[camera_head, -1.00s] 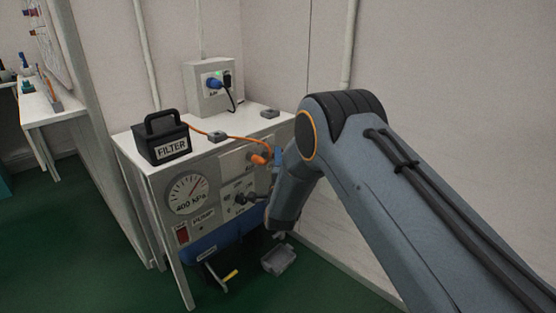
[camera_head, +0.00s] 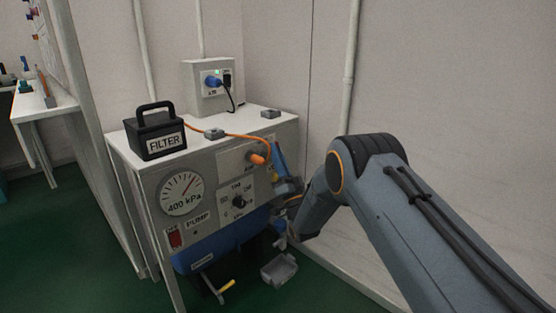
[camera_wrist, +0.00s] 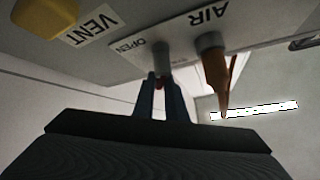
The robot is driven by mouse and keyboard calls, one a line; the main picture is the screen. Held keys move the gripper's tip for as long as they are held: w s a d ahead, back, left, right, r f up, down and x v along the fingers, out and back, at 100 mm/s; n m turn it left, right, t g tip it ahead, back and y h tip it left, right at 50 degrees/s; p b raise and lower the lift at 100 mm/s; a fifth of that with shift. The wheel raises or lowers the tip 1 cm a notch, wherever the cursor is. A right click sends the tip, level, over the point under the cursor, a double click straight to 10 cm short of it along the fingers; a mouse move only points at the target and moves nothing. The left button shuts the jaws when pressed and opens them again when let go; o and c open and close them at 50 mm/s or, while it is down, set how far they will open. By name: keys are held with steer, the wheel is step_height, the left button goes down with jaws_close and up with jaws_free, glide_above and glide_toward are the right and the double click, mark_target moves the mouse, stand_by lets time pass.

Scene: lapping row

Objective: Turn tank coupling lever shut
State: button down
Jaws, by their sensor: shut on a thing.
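The tank panel fills the top of the wrist view, upside down, with an OPEN label (camera_wrist: 131,46) and an AIR label (camera_wrist: 209,16). My gripper (camera_wrist: 160,82) is shut on the lever, below a grey round stub (camera_wrist: 161,49) beside the OPEN label. Only a small reddish part of the lever shows between the fingers; its exact angle is hard to tell. An orange air plug (camera_wrist: 216,70) sits in the grey AIR socket, apart from my fingers. In the head view my gripper (camera_head: 284,180) is at the panel's right end, right of the orange plug (camera_head: 258,159).
A yellow knob (camera_wrist: 48,14) is near the VENT label. The white bench (camera_head: 130,146) carries a black FILTER box (camera_head: 156,134); an orange hose (camera_head: 234,137) crosses its top. A gauge (camera_head: 181,194) and dial (camera_head: 239,202) face front. A grey tray (camera_head: 279,270) lies on the floor; a wall is close right.

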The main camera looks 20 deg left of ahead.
steer(key=n+g+y+b, duration=0.1)
steer(key=n+g+y, duration=0.1)
steer(key=n+g, duration=0.1)
steer(key=n+g+y+b, duration=0.1)
steer(key=n+g+y, duration=0.1)
steer(key=n+g, duration=0.2)
steer(key=s+n+g+y, duration=0.1)
steer(key=n+g+y, duration=0.1)
steer(key=n+g, duration=0.2)
steer(key=shift+a+r+n+b, duration=0.1)
steer(key=shift+n+b, duration=0.1)
steer(key=shift+n, duration=0.45)
steer(key=shift+a+r+n+b, duration=0.1)
steer(key=shift+n+b, duration=0.1)
steer(key=shift+n, duration=0.45)
steer(key=shift+n+g, duration=0.4)
steer(key=shift+g, duration=0.3)
steer(key=c, duration=1.8)
jaws_free()
steer(key=p+v, duration=0.1)
steer(key=v, duration=0.6)
steer(key=shift+d+f+p, duration=0.2)
steer(key=shift+f+p, duration=0.1)
steer(key=shift+s, duration=0.1)
